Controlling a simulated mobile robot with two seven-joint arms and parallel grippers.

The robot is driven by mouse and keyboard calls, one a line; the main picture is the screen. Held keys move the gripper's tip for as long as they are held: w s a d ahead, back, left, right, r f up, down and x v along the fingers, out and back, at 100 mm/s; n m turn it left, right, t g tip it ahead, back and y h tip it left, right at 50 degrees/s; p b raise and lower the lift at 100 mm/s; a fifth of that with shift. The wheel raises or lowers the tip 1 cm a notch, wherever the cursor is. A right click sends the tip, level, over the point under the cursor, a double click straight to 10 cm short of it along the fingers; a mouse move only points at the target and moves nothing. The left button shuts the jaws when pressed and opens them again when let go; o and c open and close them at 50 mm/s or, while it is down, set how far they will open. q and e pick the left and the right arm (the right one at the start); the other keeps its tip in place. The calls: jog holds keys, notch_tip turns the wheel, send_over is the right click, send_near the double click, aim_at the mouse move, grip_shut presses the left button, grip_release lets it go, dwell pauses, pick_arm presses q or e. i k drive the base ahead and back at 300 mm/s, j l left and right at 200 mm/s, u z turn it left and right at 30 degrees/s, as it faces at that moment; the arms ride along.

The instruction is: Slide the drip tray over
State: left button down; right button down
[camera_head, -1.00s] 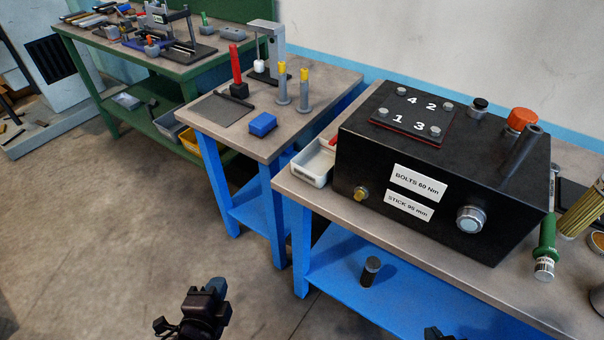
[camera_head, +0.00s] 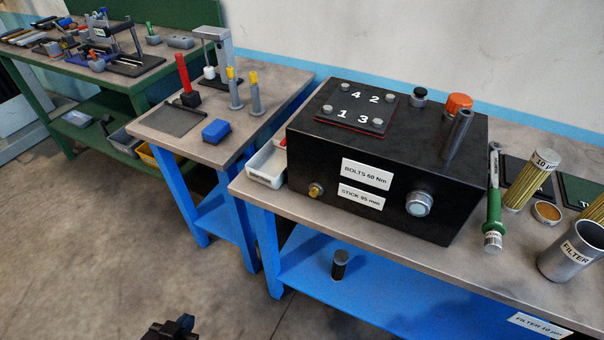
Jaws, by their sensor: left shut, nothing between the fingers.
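A white open tray (camera_head: 265,167) sits on the near bench at its left end, against the left side of a black box (camera_head: 380,180). Part of the tray is hidden behind the box. The box carries labels, a brass plug (camera_head: 315,190) low on its front and a round sight glass (camera_head: 418,203). My left gripper (camera_head: 182,325) shows only as a dark tip at the bottom edge, over the floor. It is shut and empty, well apart from the tray. My right gripper is out of view.
A grey shallow tray (camera_head: 172,122) and a blue block (camera_head: 216,131) lie on the middle bench. A dark cylinder (camera_head: 340,264) stands on the blue lower shelf.

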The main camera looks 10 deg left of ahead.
aim_at(268, 167)
jog(key=i+j+z, duration=0.1)
jog(key=j+z, duration=0.7)
jog(key=i+j+z, duration=0.1)
jog(key=j+z, duration=0.25)
jog(key=j, duration=0.4)
jog(key=j+z, duration=0.1)
jog(key=j, duration=0.5)
jog(key=k+j, duration=0.1)
jog(key=j, duration=0.45)
jog(key=k+j+z, duration=0.15)
jog(key=j, duration=0.45)
jog(key=i, duration=0.05)
